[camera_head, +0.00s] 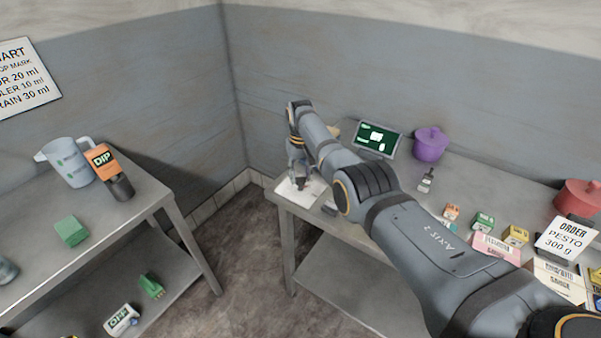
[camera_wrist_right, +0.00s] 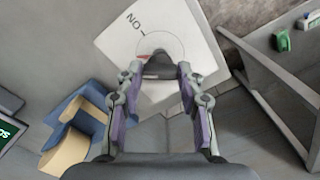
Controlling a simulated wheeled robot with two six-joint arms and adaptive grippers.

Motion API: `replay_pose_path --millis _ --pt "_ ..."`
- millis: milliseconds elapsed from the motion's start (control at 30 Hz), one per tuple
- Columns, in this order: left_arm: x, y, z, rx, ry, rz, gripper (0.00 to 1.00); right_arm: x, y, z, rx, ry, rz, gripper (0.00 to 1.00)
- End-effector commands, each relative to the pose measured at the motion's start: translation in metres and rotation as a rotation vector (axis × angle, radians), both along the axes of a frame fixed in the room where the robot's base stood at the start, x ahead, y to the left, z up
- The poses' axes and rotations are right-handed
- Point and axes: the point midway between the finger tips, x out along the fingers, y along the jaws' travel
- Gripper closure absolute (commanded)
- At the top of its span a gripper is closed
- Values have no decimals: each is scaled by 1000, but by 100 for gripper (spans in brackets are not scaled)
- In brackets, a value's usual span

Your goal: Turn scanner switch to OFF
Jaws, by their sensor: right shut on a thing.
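The scanner switch is a dark knob (camera_wrist_right: 165,66) with a reddish mark on its left side, on a white panel (camera_wrist_right: 120,42). The panel carries the word ON, upside down in the right wrist view, with a short line and a circle around the knob. An OFF label is not visible. The panel also shows in the head view (camera_head: 313,190), at the left end of the right-hand steel table. My right gripper (camera_wrist_right: 159,72) is shut on the knob, with one finger on each side. It also shows in the head view (camera_head: 301,184), pointing down over the panel. My left gripper is not in view.
A screen (camera_head: 377,139), a purple pot (camera_head: 430,146), a small bottle (camera_head: 427,180), several small boxes and a red pot (camera_head: 577,200) stand on the right-hand table. A blue and tan object (camera_wrist_right: 78,125) is left of the gripper. A second table (camera_head: 40,270) stands left, across a floor gap.

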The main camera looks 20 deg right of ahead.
Motion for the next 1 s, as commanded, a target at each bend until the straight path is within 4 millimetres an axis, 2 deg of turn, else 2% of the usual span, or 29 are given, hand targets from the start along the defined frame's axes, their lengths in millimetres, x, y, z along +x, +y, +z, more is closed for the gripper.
replay_pose_path --millis 500,1000 --pt "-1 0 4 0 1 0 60 0 0 0 0 -1 445 94" --pt "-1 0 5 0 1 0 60 0 0 0 0 -1 643 94"
